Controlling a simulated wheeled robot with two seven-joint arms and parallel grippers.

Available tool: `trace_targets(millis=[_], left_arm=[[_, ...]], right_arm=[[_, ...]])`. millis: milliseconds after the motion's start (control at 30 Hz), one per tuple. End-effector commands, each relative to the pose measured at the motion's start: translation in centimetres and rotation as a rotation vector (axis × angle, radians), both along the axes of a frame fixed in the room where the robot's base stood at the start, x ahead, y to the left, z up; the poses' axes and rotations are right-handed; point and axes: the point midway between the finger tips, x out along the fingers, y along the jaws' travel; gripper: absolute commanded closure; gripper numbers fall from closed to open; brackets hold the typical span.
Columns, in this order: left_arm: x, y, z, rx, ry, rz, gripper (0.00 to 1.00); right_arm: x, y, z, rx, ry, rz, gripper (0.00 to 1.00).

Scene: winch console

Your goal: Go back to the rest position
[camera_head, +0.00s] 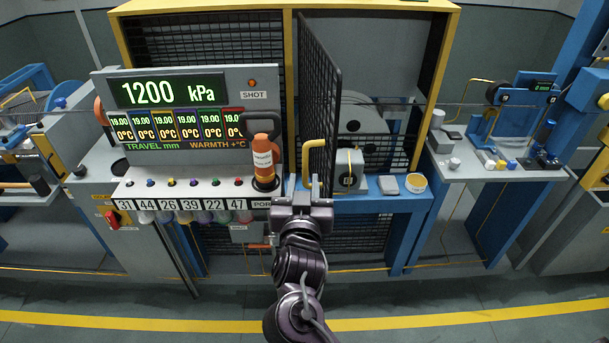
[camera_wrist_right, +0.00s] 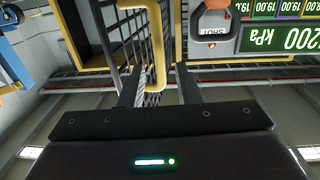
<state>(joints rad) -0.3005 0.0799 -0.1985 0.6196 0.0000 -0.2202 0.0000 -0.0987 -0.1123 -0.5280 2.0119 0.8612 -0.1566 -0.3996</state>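My right gripper (camera_head: 303,186) is in front of the console's middle, its arm coming up from the bottom. Its two fingers stand apart in the right wrist view (camera_wrist_right: 160,88), with no object clamped between them. The yellow handle (camera_head: 306,160) of the black mesh door (camera_head: 319,100) is just beyond the fingertips. The mesh door is swung out toward me. My left gripper is not in view.
The floor in front is clear.

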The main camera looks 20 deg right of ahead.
Motion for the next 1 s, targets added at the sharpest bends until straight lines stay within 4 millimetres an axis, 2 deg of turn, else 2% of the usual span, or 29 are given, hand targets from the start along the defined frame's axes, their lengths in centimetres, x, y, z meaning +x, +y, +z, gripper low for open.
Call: trace_targets(millis=[133, 567, 667, 767, 867, 1000], left_arm=[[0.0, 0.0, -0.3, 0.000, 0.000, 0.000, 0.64], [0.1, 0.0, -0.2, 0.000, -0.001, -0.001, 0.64], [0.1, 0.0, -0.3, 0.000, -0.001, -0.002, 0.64], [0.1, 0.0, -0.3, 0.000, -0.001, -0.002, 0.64], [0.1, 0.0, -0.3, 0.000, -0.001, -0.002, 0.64], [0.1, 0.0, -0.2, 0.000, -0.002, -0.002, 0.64]], right_arm=[[-0.9, 0.3, 0.0, 0.000, -0.001, -0.001, 0.70], [-1.0, 0.3, 0.0, -0.001, 0.000, -0.001, 0.70], [-0.7, 0.5, -1.0, -0.012, 0.017, 0.008, 0.70], [-0.1, 1.4, -4.5, -0.049, 0.074, 0.043, 0.70], [0.5, 2.4, -10.8, -0.103, 0.178, 0.103, 0.70], [-0.4, 3.2, -21.5, -0.161, 0.356, 0.199, 0.70]])
